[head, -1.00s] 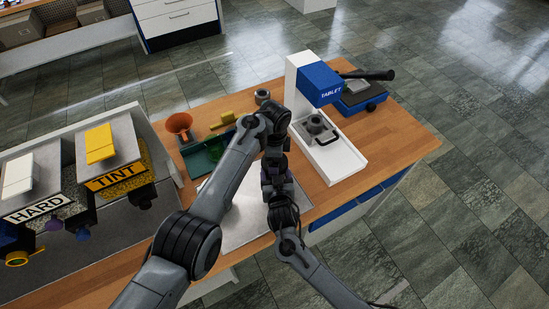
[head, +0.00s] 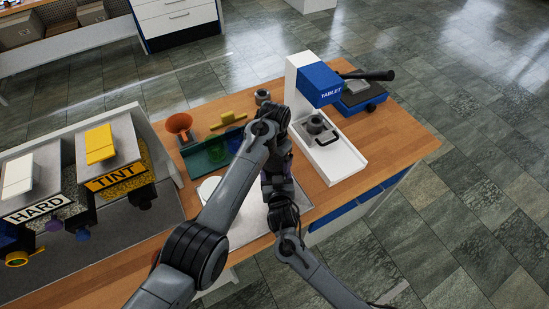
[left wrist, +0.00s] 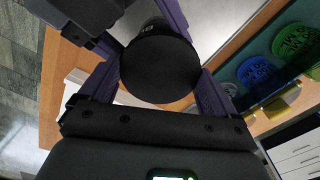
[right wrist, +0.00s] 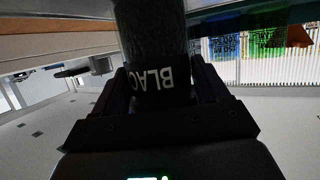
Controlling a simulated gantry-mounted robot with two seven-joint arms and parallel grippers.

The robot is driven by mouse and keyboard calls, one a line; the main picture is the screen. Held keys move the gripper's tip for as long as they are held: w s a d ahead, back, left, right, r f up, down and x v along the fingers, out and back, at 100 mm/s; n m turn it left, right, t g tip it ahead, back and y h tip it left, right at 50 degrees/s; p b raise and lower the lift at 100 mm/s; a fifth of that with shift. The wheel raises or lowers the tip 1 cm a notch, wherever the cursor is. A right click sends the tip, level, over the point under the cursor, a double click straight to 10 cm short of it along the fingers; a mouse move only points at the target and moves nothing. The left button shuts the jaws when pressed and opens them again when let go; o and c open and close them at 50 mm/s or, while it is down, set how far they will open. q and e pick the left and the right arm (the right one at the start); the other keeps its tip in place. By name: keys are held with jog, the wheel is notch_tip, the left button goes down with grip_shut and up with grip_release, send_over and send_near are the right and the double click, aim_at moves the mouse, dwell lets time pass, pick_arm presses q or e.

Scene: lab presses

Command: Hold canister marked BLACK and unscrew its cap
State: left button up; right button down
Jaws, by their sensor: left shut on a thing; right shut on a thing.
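The canister marked BLACK (right wrist: 150,30) is a dark cylinder with white lettering, upside down in the right wrist view. My right gripper (right wrist: 160,85) is shut around its body at the label. The black round cap (left wrist: 158,68) fills the middle of the left wrist view, seen end-on. My left gripper (left wrist: 160,88) is shut on the cap, with a purple finger on either side. In the head view my arms hide the canister and most of both grippers. Whether the cap is loose on its thread cannot be told.
A white and blue TABLET press (head: 320,83) stands right of my arms. A green tray (head: 203,159) with cups and an orange funnel (head: 179,124) are behind left. HARD (head: 35,207) and TINT (head: 114,176) dispensers stand at left. A white round dish (head: 207,189) lies near my left arm.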

aim_at(275, 161)
pick_arm(q)
jog(key=shift+r, duration=0.15)
jog(key=shift+r, duration=0.9)
jog(key=shift+r, duration=0.1)
jog(key=shift+r, duration=1.95)
pick_arm(e)
jog(key=shift+c, duration=0.2)
grip_release()
jog(key=shift+o, duration=0.2)
jog(key=shift+s, duration=0.1)
